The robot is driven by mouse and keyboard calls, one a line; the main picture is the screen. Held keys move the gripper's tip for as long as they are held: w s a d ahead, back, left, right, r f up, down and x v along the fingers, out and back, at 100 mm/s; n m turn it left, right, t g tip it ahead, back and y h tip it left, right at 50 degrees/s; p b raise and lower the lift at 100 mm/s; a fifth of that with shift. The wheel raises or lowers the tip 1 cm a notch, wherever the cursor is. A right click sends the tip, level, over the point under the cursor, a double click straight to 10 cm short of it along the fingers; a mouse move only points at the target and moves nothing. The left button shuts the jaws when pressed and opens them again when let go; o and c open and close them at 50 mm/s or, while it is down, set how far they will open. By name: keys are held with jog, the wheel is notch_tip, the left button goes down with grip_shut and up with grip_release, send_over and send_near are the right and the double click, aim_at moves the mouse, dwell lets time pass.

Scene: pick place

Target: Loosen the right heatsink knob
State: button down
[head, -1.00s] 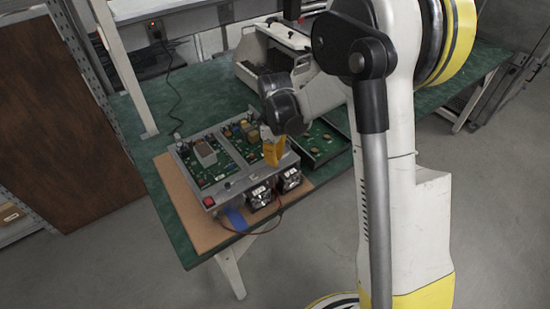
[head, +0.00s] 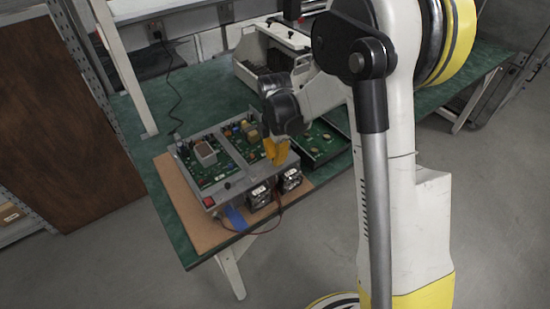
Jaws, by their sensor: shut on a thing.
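An open grey electronics chassis (head: 213,207) with green circuit boards sits on a brown board near the table's front corner. Two fan-like heatsink units stand at its front side, a left one (head: 259,195) and a right one (head: 291,179). My gripper (head: 277,160), with yellow fingers, points down at the chassis's right front edge, just above and behind the right unit. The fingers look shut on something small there. The right heatsink knob itself is hidden by the fingers, so I cannot see its shape or how far it is turned.
A tray with a green board (head: 322,140) lies right of the chassis, close to my gripper. The green tabletop (head: 212,98) is clear behind the chassis.

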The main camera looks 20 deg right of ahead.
jog(key=n, duration=0.5)
jog(key=shift+n, duration=2.5)
jog(key=c, duration=1.4)
grip_release()
notch_tip(320, 180, up, 12)
